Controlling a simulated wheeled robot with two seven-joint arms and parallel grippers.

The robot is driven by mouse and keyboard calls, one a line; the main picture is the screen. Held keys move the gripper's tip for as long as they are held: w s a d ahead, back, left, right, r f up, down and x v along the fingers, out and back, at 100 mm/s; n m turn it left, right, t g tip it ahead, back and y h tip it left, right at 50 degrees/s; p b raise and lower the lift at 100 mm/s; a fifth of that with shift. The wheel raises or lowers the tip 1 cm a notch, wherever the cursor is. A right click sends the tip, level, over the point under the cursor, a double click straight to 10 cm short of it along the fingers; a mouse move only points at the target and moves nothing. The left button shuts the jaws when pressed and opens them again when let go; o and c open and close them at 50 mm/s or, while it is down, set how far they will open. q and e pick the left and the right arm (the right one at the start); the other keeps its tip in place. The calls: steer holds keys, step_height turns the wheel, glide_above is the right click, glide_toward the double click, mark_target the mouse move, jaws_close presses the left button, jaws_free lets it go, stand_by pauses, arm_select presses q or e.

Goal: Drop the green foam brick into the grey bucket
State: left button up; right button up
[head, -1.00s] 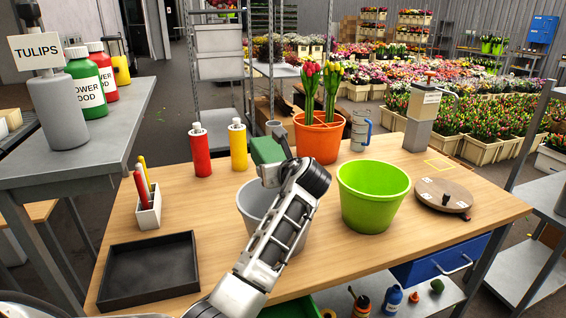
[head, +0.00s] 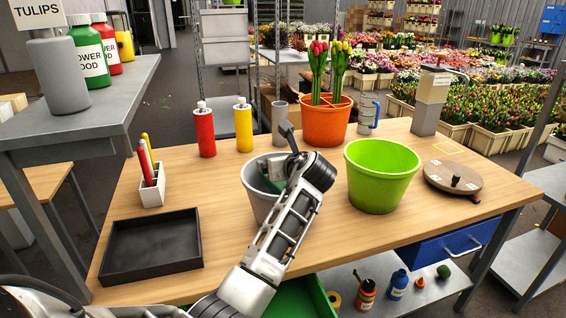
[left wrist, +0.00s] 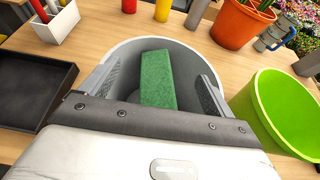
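The green foam brick (left wrist: 158,78) is inside the grey bucket (left wrist: 128,48) in the left wrist view, between my left fingers with gaps on both sides. I cannot tell whether the brick rests on the bottom. My left gripper (left wrist: 160,88) is open over the bucket, its fingers apart from the brick. In the head view my left arm hides the bucket's right part. My right gripper is not in view.
A lime green bucket (head: 379,190) stands just right of the grey one. An orange pot (head: 325,125) with tulips stands behind. Red (head: 205,132) and yellow (head: 243,127) bottles, a white pen holder (head: 152,188) and a black tray (head: 150,268) are left.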

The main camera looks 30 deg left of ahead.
arm_select(q)
steer(key=shift+d, duration=0.1)
steer(key=v, duration=1.5)
steer(key=shift+s+d, duration=0.25)
steer(key=shift+d, duration=0.05)
steer(key=s+d+f+n+t+h, duration=0.1)
steer(key=f+n+h, duration=0.1)
steer(key=f, duration=0.5)
steer(key=s+d+f+n+h, duration=0.2)
steer(key=f+n, duration=0.1)
steer(key=f, duration=0.3)
steer(key=s+d+f+n+t+h, duration=0.1)
steer(key=f+n+h, duration=0.1)
steer(key=f, duration=0.5)
steer(key=s+d+f+n+h, duration=0.2)
steer(key=s+f+n, duration=0.3)
steer(key=s+n, duration=0.3)
steer(key=s+d+f+n+h, duration=0.3)
steer(key=s+f+n+h, duration=0.2)
steer(key=s+n, duration=0.3)
steer(key=shift+s+f, duration=0.65)
steer(key=shift+s, duration=0.2)
steer(key=shift+d, duration=0.1)
